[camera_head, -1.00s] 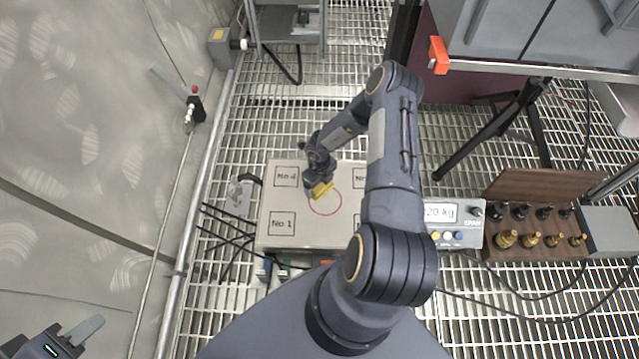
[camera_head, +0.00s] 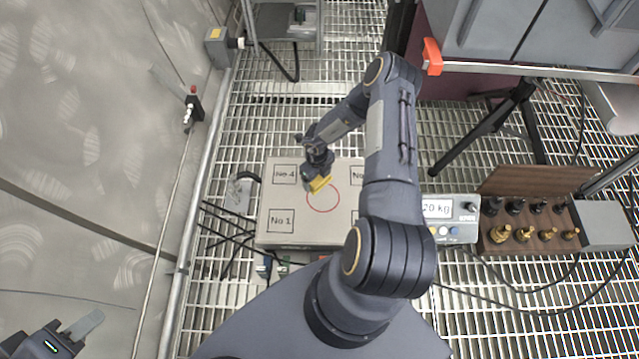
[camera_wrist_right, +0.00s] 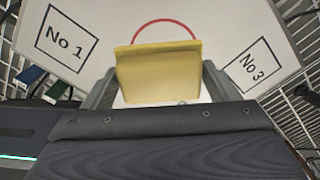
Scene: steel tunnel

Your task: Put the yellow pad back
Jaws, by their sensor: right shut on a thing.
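The yellow pad (camera_head: 319,184) is between the fingers of my right gripper (camera_head: 314,180), which is shut on it. In the right wrist view the pad (camera_wrist_right: 158,72) shows as a folded yellow piece between the two fingers (camera_wrist_right: 158,90). It is over the beige platform (camera_head: 290,241), at the upper left of the red circle. The platform has printed squares marked No 1 (camera_head: 280,221) and No 4 (camera_head: 285,174); No 3 (camera_wrist_right: 248,66) shows in the wrist view. I cannot tell whether the pad touches the platform. My left gripper (camera_head: 68,338) is open and empty at the bottom left corner.
A scale display (camera_head: 450,218) stands right of the platform. Beside it is a wooden weight box (camera_head: 520,232) with several brass and black weights. Cables (camera_head: 228,232) run left of the platform. A metal stand (camera_head: 290,25) is at the back. The floor is steel grating.

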